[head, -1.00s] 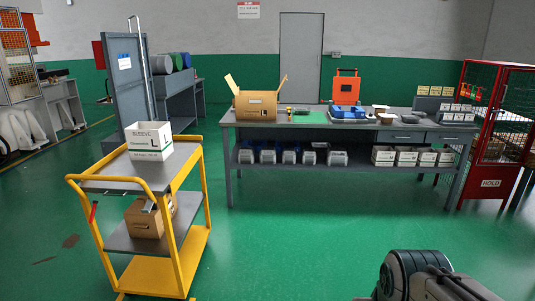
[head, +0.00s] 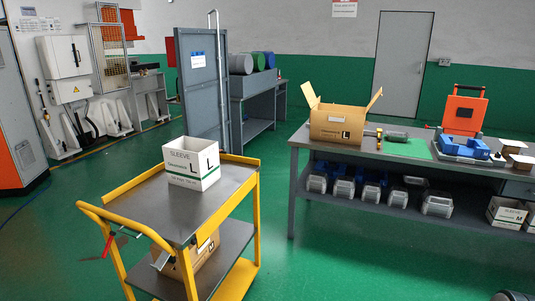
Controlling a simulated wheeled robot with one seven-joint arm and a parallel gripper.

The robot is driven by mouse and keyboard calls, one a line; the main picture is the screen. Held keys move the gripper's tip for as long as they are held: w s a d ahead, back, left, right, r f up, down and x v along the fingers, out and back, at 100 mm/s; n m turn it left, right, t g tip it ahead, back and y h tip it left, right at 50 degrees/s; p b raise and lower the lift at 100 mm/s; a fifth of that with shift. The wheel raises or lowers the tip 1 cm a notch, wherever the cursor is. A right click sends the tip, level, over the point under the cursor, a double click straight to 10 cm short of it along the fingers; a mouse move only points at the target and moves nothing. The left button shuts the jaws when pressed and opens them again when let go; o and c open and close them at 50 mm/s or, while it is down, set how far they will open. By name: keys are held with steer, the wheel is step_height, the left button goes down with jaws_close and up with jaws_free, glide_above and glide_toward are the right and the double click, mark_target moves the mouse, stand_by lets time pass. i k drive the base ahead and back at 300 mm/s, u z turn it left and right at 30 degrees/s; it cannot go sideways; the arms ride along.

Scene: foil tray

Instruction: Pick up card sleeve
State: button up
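The card sleeve (head: 191,163) is a white open-topped box printed "SLEEVE" and "L", with a green line. It stands upright on the grey top shelf of the yellow cart (head: 226,205) at centre left. Nothing touches it from above. My gripper is not in view. Only a small dark piece, probably of my arm, shows at the bottom right corner, well apart from the sleeve.
The cart's lower shelf holds another brown box (head: 190,262). Green floor is clear between cart and bench.

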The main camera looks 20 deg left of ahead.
mark_target(193, 163)
steer(key=i, duration=1.7)
steer(key=u, duration=2.3)
steer(key=i, duration=1.2)
steer(key=u, duration=0.05)
